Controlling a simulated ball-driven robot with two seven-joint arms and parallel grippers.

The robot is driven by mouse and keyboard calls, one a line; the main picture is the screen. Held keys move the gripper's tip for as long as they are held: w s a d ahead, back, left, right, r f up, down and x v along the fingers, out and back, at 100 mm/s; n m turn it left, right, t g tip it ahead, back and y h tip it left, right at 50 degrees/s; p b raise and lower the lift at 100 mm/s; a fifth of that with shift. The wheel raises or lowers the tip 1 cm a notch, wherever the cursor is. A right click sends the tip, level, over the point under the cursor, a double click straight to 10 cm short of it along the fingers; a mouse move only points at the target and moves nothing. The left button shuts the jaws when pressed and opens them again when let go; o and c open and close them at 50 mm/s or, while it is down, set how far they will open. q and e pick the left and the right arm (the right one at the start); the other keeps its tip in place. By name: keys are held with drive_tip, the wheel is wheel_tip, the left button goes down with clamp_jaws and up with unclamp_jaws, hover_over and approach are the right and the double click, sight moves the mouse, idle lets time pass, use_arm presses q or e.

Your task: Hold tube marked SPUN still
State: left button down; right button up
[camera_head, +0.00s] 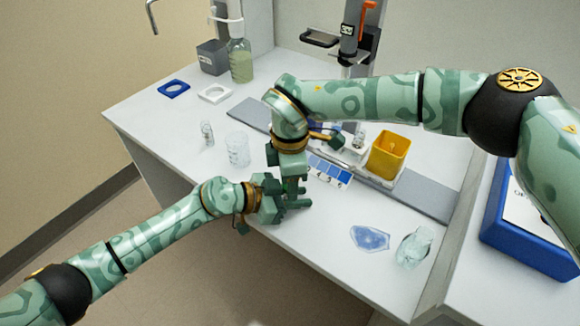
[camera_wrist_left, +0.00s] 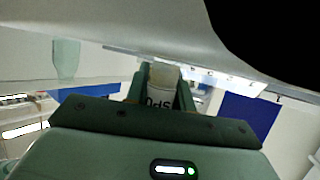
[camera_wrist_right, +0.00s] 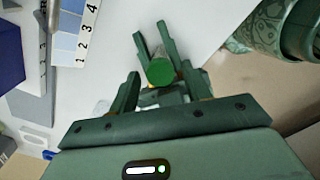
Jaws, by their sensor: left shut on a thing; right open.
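The tube marked SPUN (camera_wrist_left: 161,88) stands between the fingers of my left gripper (camera_head: 288,196), which is shut on it. Part of its lettering shows in the left wrist view. A green round cap (camera_wrist_right: 160,71), seen from above in the right wrist view, appears to be this tube's. My right gripper (camera_wrist_right: 156,85) is open, with its fingers on either side of the cap; I cannot tell whether they touch it. In the head view the tube is mostly hidden by the grippers, which meet near the bench's front edge.
A yellow bin (camera_head: 389,155) stands behind to the right. A blue numbered strip (camera_head: 330,171) lies close beside the grippers. A clear beaker (camera_head: 237,150) and a small vial (camera_head: 207,133) stand to the left. A blue clear piece (camera_head: 370,238) and a crumpled bag (camera_head: 414,246) lie at front right.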

drive_tip(key=c, duration=1)
drive_tip(key=n, duration=0.6)
drive_tip(key=shift+n, duration=0.4)
drive_tip(key=o, duration=1.1)
drive_tip(key=shift+c, duration=0.2)
